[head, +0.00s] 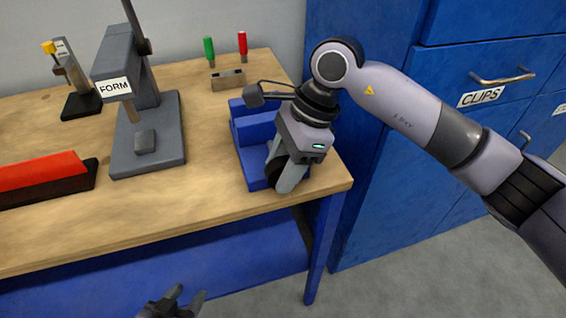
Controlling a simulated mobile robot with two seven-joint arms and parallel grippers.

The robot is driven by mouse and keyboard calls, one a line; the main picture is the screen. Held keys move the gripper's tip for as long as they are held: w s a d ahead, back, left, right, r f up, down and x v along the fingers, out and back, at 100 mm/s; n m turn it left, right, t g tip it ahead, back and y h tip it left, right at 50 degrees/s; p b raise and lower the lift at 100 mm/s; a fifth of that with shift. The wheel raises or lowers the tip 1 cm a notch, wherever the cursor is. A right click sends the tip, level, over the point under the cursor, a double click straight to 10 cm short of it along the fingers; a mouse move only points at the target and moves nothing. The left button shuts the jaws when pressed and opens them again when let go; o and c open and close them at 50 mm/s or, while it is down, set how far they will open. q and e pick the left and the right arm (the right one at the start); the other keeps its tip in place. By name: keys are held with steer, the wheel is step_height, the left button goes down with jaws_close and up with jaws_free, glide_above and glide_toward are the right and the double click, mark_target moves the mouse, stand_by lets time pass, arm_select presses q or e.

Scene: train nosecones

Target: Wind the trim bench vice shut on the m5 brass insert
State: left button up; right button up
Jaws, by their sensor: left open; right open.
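The blue bench vice (247,130) stands at the right front corner of the wooden bench. My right gripper (280,178) reaches down over the vice's front end with its fingers open. A dark round part shows between and behind the fingers; I cannot tell whether it is the vice's handle or whether the fingers touch it. My arm hides much of the vice and its jaws. The brass insert cannot be made out. My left gripper (175,300) is open and empty at the bottom edge, below the front of the bench.
A grey press labelled FORM (160,150) stands left of the vice. A red bar on a black base (45,180) lies at the left. A small block (228,80) and green and red handled tools (209,48) are behind. Blue cabinets (370,150) stand right of the bench.

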jaws_close()
steer(key=shift+f+b, duration=0.2)
steer(key=shift+b, duration=0.5)
steer(key=y+b, duration=0.2)
steer(key=b, duration=0.1)
steer(key=g+b, duration=0.1)
steer(key=shift+w+d+f+y+b, duration=0.15)
steer(key=shift+d+f+y+b, duration=0.1)
steer(key=shift+y+b, duration=0.15)
steer(key=y+b, duration=0.2)
steer(key=b, duration=0.1)
steer(key=shift+d+g, duration=0.1)
steer(key=shift+g, duration=0.2)
steer(key=shift+r+y+b, duration=0.15)
steer(key=shift+y+b, duration=0.25)
steer(key=shift+b, duration=0.5)
steer(key=shift+d+r+g+y+b, duration=0.15)
steer(key=shift+g+y+b, duration=0.15)
steer(key=shift+y+b, duration=0.2)
arm_select(q)
step_height(320, 180, down, 9)
steer(key=d, duration=0.1)
steer(key=shift+w+d+f, duration=0.15)
steer(key=shift+w, duration=0.25)
arm_select(e)
jaws_free()
